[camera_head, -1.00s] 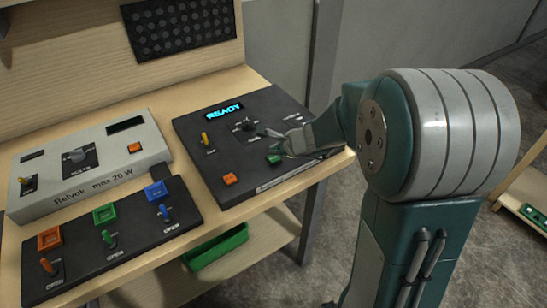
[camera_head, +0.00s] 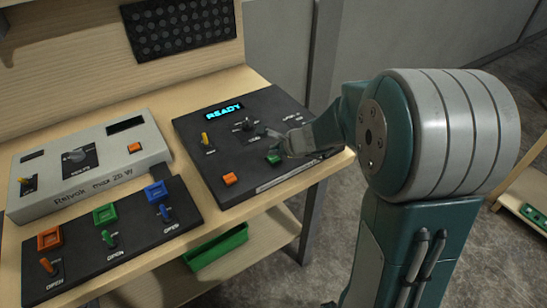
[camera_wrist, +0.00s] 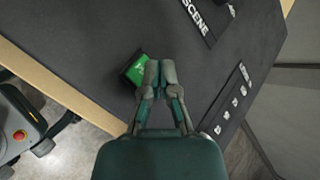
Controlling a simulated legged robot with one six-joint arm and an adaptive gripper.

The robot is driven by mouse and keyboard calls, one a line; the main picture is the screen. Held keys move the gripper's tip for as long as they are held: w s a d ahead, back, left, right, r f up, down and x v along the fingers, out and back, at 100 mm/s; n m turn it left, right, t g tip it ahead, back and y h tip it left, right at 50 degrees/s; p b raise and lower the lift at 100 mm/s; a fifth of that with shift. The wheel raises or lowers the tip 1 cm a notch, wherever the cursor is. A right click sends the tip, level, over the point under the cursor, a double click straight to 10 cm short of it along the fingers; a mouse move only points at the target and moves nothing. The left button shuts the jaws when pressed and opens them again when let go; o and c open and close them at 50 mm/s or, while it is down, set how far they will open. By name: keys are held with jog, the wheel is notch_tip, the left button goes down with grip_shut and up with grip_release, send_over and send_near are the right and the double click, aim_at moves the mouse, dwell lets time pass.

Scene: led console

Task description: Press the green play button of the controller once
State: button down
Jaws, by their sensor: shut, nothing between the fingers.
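The controller (camera_head: 208,148) is a dark slanted box on the bench with a lit display reading READY (camera_head: 224,111). Its green play button (camera_head: 273,159) sits near the front edge, right of an orange button. In the wrist view the green button (camera_wrist: 136,72) shows a pale mark and lies just left of the fingertips. My gripper (camera_head: 280,142) is shut and empty, with its tips close above the controller beside the green button. In the wrist view my gripper (camera_wrist: 160,68) partly covers the button's right side. I cannot tell whether the tips touch it.
An orange button (camera_head: 229,179), a yellow switch (camera_head: 205,138) and a dark knob (camera_head: 248,124) are also on the controller. A grey power unit (camera_head: 130,168) and a panel (camera_head: 130,258) with coloured switches stand left. A green bin (camera_head: 218,246) sits on the shelf below.

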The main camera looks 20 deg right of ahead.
aim_at(275, 158)
jog(key=shift+f, duration=0.1)
jog(key=shift+f, duration=0.25)
jog(key=shift+s+f, duration=0.1)
jog(key=shift+f, duration=0.35)
dwell(1.1)
jog(key=shift+r, duration=0.9)
jog(key=shift+r, duration=2.5)
